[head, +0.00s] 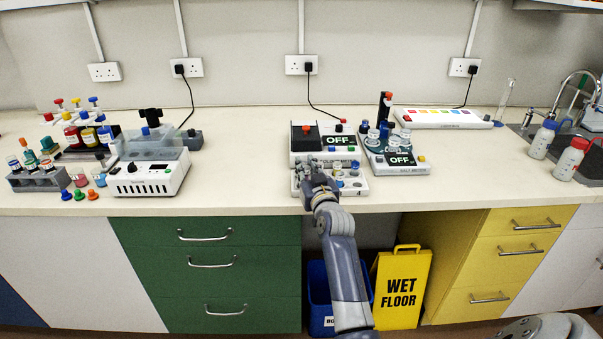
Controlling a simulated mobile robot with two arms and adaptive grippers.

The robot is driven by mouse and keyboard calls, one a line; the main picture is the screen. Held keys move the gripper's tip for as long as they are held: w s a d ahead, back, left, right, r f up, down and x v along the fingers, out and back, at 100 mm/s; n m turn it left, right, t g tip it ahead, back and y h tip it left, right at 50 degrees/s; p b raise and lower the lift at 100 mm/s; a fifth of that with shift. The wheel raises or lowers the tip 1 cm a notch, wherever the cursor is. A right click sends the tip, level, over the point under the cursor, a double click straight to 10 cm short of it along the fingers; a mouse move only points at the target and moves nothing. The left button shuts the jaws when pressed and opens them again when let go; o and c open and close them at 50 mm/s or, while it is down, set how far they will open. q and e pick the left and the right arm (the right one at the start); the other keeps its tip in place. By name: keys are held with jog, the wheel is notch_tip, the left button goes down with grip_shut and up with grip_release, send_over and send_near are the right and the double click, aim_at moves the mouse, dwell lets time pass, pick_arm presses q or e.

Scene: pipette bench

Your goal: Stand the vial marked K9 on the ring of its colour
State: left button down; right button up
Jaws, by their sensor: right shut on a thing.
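My right gripper (308,177) is over the left part of a low white plate (362,191) near the bench's front edge. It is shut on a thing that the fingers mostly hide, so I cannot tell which. The plate's right part carries small round parts, among them a blue one (339,183); whether these are rings I cannot tell. Small vials stand in a grey rack (38,184) at the far left. The K9 mark is too small to read on any vial. My left gripper is not in view.
A white device with a dark display (341,140) stands just behind the plate. A salt meter (414,168) with several vials stands to its right. A white machine (168,182) is at the left. Bare bench (245,180) lies between that machine and the plate.

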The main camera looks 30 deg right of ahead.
jog(key=shift+w, duration=0.5)
jog(key=shift+w+f+p, duration=0.2)
jog(key=shift+w+f, duration=0.15)
jog(key=shift+f, duration=0.25)
jog(key=shift+w+f+p, duration=0.2)
jog(key=shift+w+f, duration=0.1)
jog(key=shift+f, duration=0.8)
jog(key=shift+f, duration=0.2)
jog(key=o, duration=0.9)
jog(key=shift+c, duration=0.2)
